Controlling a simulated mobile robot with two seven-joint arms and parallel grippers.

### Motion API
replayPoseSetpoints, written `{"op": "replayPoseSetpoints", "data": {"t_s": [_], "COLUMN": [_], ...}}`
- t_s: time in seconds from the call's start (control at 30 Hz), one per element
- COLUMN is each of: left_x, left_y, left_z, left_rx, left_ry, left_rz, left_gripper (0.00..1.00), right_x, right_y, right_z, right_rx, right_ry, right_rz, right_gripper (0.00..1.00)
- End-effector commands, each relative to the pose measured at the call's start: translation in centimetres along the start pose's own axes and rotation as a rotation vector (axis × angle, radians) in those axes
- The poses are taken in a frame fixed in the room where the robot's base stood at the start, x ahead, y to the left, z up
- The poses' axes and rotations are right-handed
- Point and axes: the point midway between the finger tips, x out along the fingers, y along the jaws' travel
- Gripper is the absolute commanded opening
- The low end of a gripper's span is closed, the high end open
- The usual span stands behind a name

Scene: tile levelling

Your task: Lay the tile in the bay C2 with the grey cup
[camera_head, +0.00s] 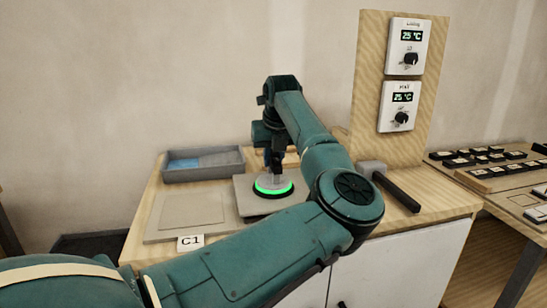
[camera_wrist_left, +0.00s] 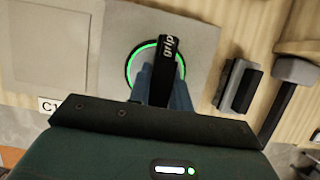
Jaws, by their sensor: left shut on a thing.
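The grey cup (camera_head: 273,187), with a lit green ring, sits on top of a grey square tile (camera_head: 245,203) on the bench. My left gripper (camera_head: 277,167) points down and is shut on the cup's handle. In the left wrist view, the cup's black handle (camera_wrist_left: 167,60) reads "grip" and stands over the tile (camera_wrist_left: 205,38), between the fingers (camera_wrist_left: 163,92). The tile lies right of the bay labelled C1 (camera_head: 190,242). No C2 label shows; my arm covers the tile's front. I cannot tell whether the tile is seated or slightly raised. My right gripper is not in view.
A grey tray (camera_head: 203,174) with something blue stands behind bay C1. A mallet (camera_head: 396,190) lies to the right, beside a black and grey block (camera_wrist_left: 239,86). A wooden panel (camera_head: 368,85) with two thermostats rises at the back right.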

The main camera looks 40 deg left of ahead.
Motion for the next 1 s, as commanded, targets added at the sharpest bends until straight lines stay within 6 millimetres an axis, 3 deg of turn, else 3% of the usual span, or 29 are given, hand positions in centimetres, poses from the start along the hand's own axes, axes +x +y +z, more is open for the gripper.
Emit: {"op": "replayPoseSetpoints", "data": {"t_s": [1.0], "left_x": [0.9], "left_y": [0.0], "left_z": [-0.3], "left_rx": [-0.001], "left_ry": [-0.007], "left_rz": [-0.001], "left_gripper": [0.0], "right_x": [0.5], "right_y": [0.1], "right_z": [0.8], "right_rx": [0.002], "right_ry": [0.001], "right_rz": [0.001], "right_gripper": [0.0]}}
